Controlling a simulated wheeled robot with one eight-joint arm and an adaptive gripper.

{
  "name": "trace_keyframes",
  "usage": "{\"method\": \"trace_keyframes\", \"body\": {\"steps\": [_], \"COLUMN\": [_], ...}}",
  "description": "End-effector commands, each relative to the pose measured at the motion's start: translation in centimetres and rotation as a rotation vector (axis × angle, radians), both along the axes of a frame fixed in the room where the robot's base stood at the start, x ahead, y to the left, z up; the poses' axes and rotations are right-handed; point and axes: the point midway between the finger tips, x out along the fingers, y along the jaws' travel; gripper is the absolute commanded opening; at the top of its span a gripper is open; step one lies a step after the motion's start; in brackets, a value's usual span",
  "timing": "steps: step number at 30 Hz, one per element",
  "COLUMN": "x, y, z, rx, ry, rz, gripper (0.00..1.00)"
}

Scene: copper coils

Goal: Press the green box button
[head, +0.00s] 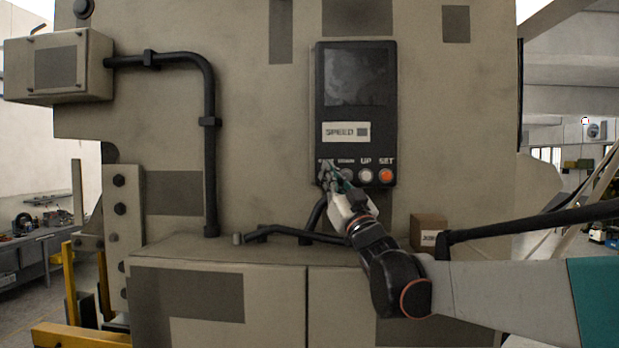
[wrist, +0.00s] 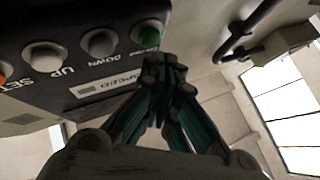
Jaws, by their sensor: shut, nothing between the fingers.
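The black control panel (head: 358,95) is on the front of the large grey machine. Its lower row has an orange button (head: 386,176) under SET, a pale button (head: 365,175) under UP, and one under DOWN. The green button (wrist: 149,35) shows at the end of the row in the wrist view; in the head view my gripper hides it. My gripper (head: 328,168) is shut and empty, with its fingertips over the left end of the row. In the wrist view the fingertips (wrist: 165,65) are close to the green button, just below it; I cannot tell whether they touch.
A small brown box (head: 428,232) stands on the machine's ledge right of my gripper. Black pipes (head: 290,234) run along the ledge below the panel, and another goes up the left side. A grey box (head: 58,66) juts out at upper left.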

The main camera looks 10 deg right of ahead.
Motion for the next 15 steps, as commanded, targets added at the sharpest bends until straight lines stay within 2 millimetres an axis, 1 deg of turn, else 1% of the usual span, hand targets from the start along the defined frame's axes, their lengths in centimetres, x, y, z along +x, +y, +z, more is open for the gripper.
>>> {"method": "trace_keyframes", "body": {"steps": [15], "x": [0.78], "y": [-0.29], "z": [0.03], "rx": [0.0], "ry": [0.0], "rz": [0.0], "gripper": [0.0]}}
